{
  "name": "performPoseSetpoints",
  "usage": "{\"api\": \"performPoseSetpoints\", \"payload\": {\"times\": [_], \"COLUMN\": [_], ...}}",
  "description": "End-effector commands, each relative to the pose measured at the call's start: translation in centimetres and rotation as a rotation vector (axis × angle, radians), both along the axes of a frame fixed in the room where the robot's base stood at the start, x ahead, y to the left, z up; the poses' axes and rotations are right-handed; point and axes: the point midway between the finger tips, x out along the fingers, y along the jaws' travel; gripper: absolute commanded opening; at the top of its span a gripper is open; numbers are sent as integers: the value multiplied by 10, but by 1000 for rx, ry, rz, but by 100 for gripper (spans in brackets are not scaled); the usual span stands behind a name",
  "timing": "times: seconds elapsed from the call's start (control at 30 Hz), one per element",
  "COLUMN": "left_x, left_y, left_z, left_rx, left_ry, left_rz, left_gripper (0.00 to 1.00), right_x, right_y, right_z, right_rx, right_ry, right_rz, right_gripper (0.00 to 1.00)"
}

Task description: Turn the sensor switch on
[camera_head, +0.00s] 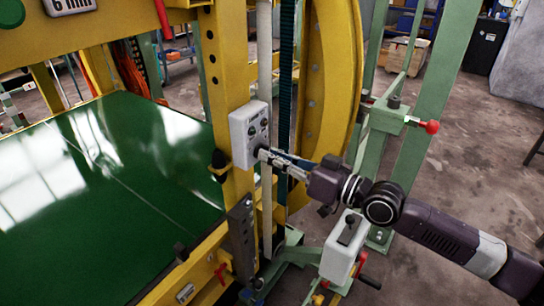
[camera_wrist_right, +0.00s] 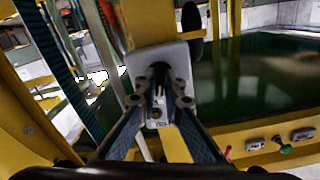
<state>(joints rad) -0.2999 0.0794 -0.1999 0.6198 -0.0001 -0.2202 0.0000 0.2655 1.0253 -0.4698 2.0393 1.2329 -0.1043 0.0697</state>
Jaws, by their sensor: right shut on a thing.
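The sensor switch box (camera_head: 248,130) is a light grey box with small dark round controls, fixed to the yellow upright of the machine. My right gripper (camera_head: 262,154) reaches it from the right, with its fingertips at the lower part of the box's face. In the right wrist view the box (camera_wrist_right: 178,58) fills the space behind the fingertips, and the right gripper (camera_wrist_right: 162,98) is closed together at its lower control. The fingers hide most of that control, so its position cannot be told. My left gripper is not in view.
A green table surface (camera_head: 110,190) lies left of the upright. A yellow curved ring (camera_head: 330,90) and a green frame with a red knob (camera_head: 431,127) stand to the right. A white box with a black handle (camera_head: 342,248) is below my right arm.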

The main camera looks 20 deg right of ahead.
Motion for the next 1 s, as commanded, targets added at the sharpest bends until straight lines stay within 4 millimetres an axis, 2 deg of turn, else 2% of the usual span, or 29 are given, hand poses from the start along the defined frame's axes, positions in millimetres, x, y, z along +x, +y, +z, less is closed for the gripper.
{"api": "performPoseSetpoints", "payload": {"times": [0.5,1.0], "left_x": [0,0], "left_y": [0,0], "left_z": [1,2], "left_rx": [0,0], "left_ry": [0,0], "left_rz": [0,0], "left_gripper": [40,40], "right_x": [0,0], "right_y": [-1,0], "right_z": [1,0], "right_rx": [288,354], "right_ry": [222,275], "right_rz": [-1,0], "right_gripper": [0,0]}}
